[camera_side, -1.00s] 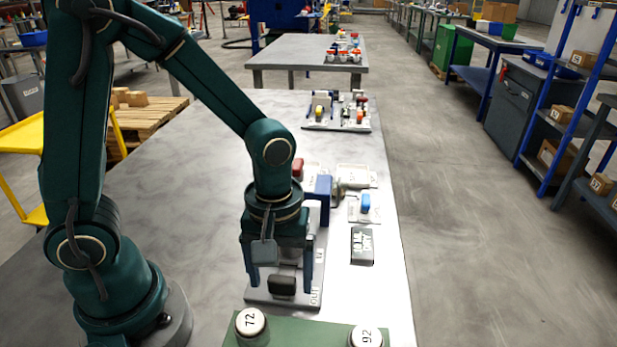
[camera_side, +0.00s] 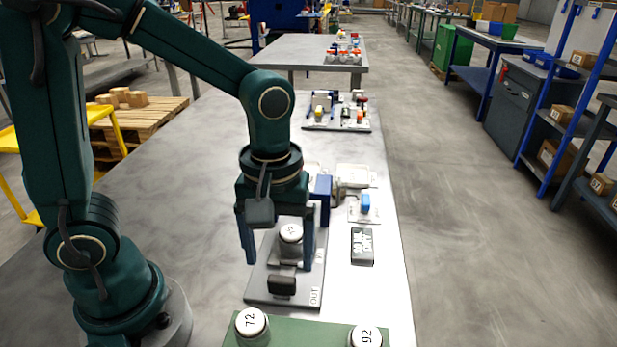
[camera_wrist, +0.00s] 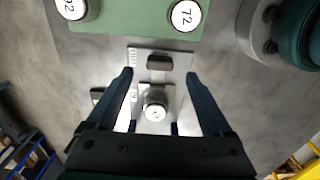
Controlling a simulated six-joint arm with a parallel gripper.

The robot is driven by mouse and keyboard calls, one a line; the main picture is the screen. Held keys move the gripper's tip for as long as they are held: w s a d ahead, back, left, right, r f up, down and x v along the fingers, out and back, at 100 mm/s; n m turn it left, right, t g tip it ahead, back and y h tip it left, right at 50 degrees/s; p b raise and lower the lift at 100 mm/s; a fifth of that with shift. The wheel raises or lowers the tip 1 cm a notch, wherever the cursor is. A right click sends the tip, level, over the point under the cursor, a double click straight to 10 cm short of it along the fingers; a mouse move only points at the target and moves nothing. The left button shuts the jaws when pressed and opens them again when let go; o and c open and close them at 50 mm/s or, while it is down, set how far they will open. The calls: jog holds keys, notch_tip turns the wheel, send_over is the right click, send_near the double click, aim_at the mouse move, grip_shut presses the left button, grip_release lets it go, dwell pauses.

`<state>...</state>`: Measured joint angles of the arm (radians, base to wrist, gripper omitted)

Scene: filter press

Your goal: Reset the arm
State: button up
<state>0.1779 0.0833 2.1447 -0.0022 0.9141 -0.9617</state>
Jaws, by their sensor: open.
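My gripper (camera_side: 278,250) points down over the filter press with its two blue fingers spread apart and nothing held between them. A round white-topped canister (camera_side: 290,238) stands on the press, seen between the fingers. In the wrist view the fingers (camera_wrist: 165,100) stand wide to either side of the canister (camera_wrist: 155,108), and the dark block (camera_wrist: 159,62) lies beyond it.
A green tray (camera_side: 300,333) at the front holds canisters marked 72 (camera_side: 250,322) and 92 (camera_side: 366,336). A blue-topped part (camera_side: 365,203) and a dark labelled box (camera_side: 362,246) stand right of the press. The table's left side (camera_side: 190,190) is clear.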

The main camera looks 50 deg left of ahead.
jog(key=s+a+r+m+t, duration=0.3)
jog(key=s+r+m+t, duration=0.1)
jog(key=r+m, duration=0.3)
jog(key=shift+a+m+t, duration=0.35)
jog(key=shift+m+t, duration=0.45)
jog(key=shift+m, duration=0.2)
dwell(0.9)
